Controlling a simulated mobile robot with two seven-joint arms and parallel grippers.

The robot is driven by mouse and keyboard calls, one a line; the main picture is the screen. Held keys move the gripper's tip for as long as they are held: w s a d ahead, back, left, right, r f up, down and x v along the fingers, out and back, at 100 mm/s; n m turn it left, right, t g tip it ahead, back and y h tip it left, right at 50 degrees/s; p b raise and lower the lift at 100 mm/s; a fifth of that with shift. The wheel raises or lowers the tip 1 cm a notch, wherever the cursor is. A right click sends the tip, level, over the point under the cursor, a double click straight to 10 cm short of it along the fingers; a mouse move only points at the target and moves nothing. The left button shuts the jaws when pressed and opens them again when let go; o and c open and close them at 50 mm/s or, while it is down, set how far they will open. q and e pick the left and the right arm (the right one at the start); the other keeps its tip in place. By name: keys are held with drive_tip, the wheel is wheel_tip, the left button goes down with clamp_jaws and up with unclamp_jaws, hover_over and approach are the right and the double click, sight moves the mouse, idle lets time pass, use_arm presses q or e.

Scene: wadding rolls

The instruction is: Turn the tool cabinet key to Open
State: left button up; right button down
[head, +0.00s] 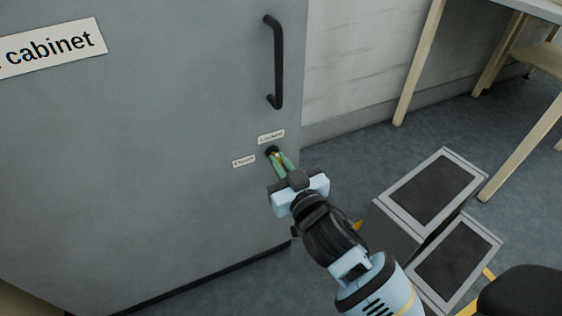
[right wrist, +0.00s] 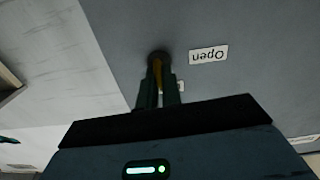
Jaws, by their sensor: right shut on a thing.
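The grey tool cabinet (head: 150,150) fills the left of the head view, with a sign reading "cabinet" on its door. A dark round lock (head: 271,150) sits low near the door's right edge; it also shows in the right wrist view (right wrist: 158,54). The "Open" label (head: 243,161) is left of the lock, the "Locked" label (head: 271,136) above it. My right gripper (head: 281,163) is shut on the brass-coloured key (right wrist: 158,74) at the lock. The fingers hide much of the key, and I cannot tell which label it points to. My left gripper is out of view.
A black door handle (head: 277,62) stands out above the lock. Grey-framed steps (head: 431,190) stand on the floor right of my right arm. A table with wooden legs (head: 420,60) is at the upper right.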

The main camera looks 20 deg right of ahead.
drive_tip(key=n+p, duration=0.2)
drive_tip(key=n, duration=0.1)
drive_tip(key=shift+a+r+n+p, duration=0.1)
drive_tip(key=shift+n+p, duration=0.3)
drive_tip(key=n+p, duration=0.2)
drive_tip(key=n, duration=0.2)
drive_tip(key=shift+n, duration=0.3)
drive_tip(key=n, duration=0.2)
drive_tip(key=n+p, duration=0.1)
drive_tip(key=n, duration=0.1)
drive_tip(key=shift+f+n, duration=0.2)
drive_tip(key=shift+n, duration=0.1)
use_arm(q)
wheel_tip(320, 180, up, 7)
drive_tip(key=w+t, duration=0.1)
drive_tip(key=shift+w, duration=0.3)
use_arm(e)
drive_tip(key=shift+f+n, duration=0.1)
drive_tip(key=shift+n, duration=2)
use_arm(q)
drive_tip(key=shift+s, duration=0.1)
use_arm(e)
drive_tip(key=c, duration=1.6)
unclamp_jaws()
